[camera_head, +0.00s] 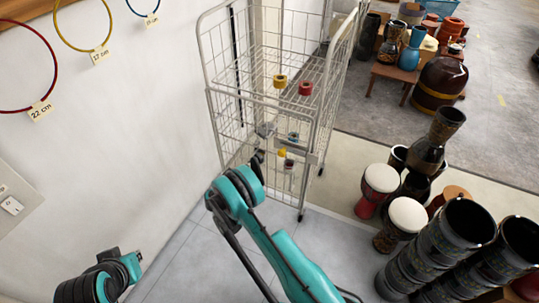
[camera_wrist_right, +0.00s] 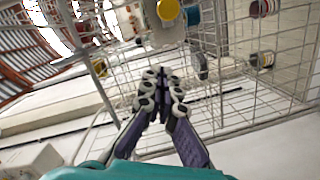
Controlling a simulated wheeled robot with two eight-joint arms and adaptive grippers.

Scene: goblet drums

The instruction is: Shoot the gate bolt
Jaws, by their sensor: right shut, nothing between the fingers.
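A wire cage trolley (camera_head: 265,90) stands against the white wall; its mesh also fills much of the right wrist view (camera_wrist_right: 270,100). A small grey fitting (camera_head: 307,157) on its front side may be the gate bolt, but I cannot tell its position.
Yellow (camera_head: 280,80) and red (camera_head: 305,88) rolls are at the trolley. Several goblet drums, including a white-topped one (camera_head: 408,214), crowd the right side. Coloured hoops (camera_head: 55,60) hang on the left wall.

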